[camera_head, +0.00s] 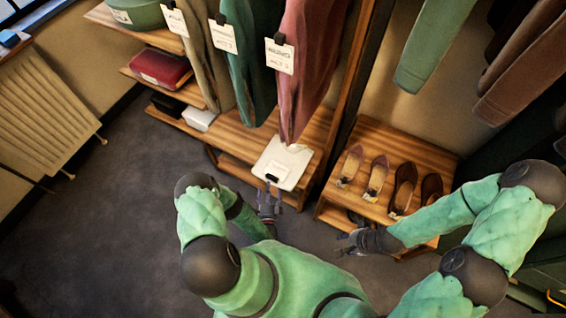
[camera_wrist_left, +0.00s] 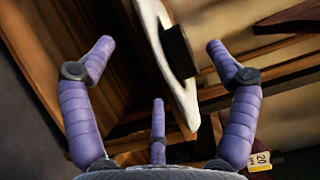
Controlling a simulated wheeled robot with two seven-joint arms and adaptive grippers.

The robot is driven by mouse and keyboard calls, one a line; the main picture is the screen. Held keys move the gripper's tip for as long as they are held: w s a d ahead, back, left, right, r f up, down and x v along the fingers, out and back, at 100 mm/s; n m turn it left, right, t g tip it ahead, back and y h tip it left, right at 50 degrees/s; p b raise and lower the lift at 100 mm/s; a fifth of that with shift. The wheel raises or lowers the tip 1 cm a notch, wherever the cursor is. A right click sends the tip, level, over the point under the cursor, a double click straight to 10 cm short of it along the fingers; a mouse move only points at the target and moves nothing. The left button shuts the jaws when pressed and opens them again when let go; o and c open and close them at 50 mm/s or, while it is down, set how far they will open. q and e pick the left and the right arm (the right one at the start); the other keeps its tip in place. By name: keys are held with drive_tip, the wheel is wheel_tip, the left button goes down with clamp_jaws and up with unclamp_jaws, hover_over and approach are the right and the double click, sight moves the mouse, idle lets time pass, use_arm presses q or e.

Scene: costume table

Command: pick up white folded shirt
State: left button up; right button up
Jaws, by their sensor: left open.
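The white folded shirt (camera_head: 284,163) lies on the low wooden shelf, at its front edge, with a small dark clip or tag on its near side. My left gripper (camera_head: 268,200) is just in front of it and a little lower in the head view. In the left wrist view the shirt (camera_wrist_left: 168,70) is a white slab with a dark piece (camera_wrist_left: 180,50) on it, between the spread fingers of my left gripper (camera_wrist_left: 160,55). The fingers are open and do not appear to touch it. My right gripper (camera_head: 352,243) is empty beside the shoe bench; its finger opening is too small to judge.
Hanging garments with tags, including a red one (camera_head: 308,70), hang close above the shirt. A wooden shoe bench (camera_head: 345,205) with several shoes stands to the right. A white box (camera_head: 199,118) sits left on the shelf. The floor at left is clear.

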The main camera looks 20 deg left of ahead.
use_arm(q)
drive_tip(key=shift+b+x, duration=0.5)
drive_tip(key=shift+x, duration=1.4)
drive_tip(key=shift+s+a, duration=0.1)
drive_tip(key=c, duration=1.5)
drive_tip(key=shift+r, duration=0.1)
drive_tip(key=shift+r, duration=0.1)
drive_tip(key=shift+c, duration=0.2)
